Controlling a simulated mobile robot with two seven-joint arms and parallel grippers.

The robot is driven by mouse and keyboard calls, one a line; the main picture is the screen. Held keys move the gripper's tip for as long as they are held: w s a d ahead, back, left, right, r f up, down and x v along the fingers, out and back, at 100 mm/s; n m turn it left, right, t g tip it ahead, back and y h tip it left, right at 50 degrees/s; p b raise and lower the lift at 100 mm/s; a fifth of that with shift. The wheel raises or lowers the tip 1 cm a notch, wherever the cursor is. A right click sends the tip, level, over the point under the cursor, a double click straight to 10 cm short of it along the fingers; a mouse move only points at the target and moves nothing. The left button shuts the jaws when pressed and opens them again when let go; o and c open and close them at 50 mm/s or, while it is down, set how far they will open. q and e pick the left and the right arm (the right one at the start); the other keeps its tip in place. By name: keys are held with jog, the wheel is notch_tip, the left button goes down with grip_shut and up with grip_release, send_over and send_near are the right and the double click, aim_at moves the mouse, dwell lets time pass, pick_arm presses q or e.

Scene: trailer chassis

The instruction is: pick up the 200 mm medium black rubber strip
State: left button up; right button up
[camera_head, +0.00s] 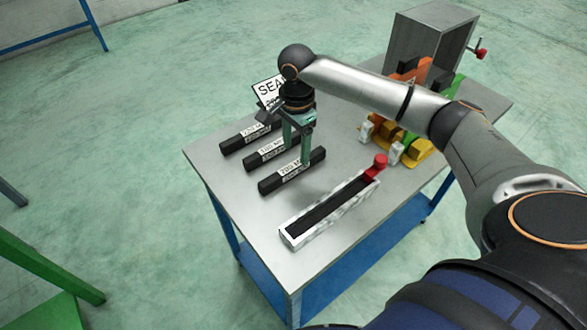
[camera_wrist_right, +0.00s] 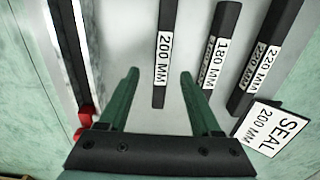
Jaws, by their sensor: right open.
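The 200 mm black rubber strip (camera_head: 292,172) lies flat on the table, the nearest of three strips in the head view. In the right wrist view its white label reads 200 MM, and the strip (camera_wrist_right: 172,22) lies across the gap between the fingers. My right gripper (camera_head: 297,148) has green fingers pointing down and is open over the strips, near the 200 mm one. In the wrist view its fingertips (camera_wrist_right: 159,76) stand either side of that strip, with nothing held. Whether they touch it I cannot tell. My left gripper is out of view.
A 180 mm strip (camera_wrist_right: 221,45) and a 220 mm strip (camera_wrist_right: 275,30) lie alongside. A sign (camera_wrist_right: 272,128) reading SEAL 200 MM stands behind. A long pale channel (camera_head: 288,238) with a red knob (camera_head: 380,161) lies in front. Orange and yellow clamps (camera_head: 418,152) and a metal box (camera_head: 420,45) stand right.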

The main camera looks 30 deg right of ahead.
aim_at(294, 165)
jog(key=shift+w+a+f, duration=0.1)
jog(key=shift+f, duration=1.3)
jog(key=shift+w+a+f, duration=0.1)
jog(key=shift+f, duration=1.25)
grip_shut()
